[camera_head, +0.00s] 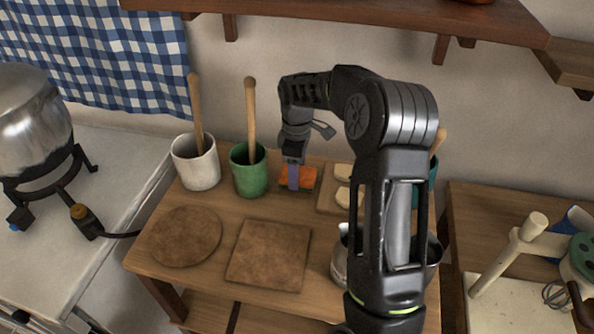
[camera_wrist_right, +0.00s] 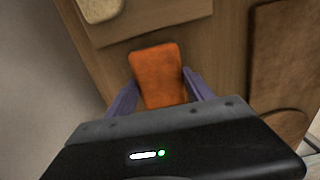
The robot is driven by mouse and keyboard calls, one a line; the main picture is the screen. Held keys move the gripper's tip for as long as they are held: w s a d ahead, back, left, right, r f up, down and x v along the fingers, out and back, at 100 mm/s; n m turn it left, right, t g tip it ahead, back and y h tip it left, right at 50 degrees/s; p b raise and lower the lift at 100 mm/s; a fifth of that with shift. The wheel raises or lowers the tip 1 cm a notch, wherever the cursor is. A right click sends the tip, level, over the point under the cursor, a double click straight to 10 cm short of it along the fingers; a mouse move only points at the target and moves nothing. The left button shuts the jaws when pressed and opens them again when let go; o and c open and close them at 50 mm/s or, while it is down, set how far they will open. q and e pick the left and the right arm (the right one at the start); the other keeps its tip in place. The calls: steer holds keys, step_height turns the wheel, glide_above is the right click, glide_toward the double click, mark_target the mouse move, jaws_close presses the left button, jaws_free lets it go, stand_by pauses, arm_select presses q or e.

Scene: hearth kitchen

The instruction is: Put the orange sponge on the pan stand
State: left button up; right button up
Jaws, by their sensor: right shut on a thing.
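The orange sponge (camera_head: 308,177) is at the back of the wooden table (camera_head: 215,260), beside the green pot. My right gripper (camera_head: 293,185) comes down over it from above. In the right wrist view the purple fingers (camera_wrist_right: 160,98) are on either side of the near end of the sponge (camera_wrist_right: 158,68), shut on it. I cannot tell whether the sponge still touches the table. A round brown mat (camera_head: 180,236) and a square brown mat (camera_head: 269,254) lie bare at the table's front; which one is the pan stand I cannot tell. My left gripper is not in view.
A white pot (camera_head: 197,168) and a green pot (camera_head: 248,178), each with a wooden handle, stand left of the gripper. A board (camera_head: 329,200) with bread slices lies right. A metal pan (camera_head: 341,262) is partly behind my arm. A burner with a large pot (camera_head: 30,120) stands left.

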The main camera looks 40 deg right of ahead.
steer(key=shift+f, duration=0.25)
steer(key=shift+f, duration=0.2)
steer(key=o, duration=1.4)
steer(key=shift+o, duration=0.2)
steer(key=shift+r, duration=0.15)
step_height(320, 180, up, 12)
steer(key=shift+b, duration=0.4)
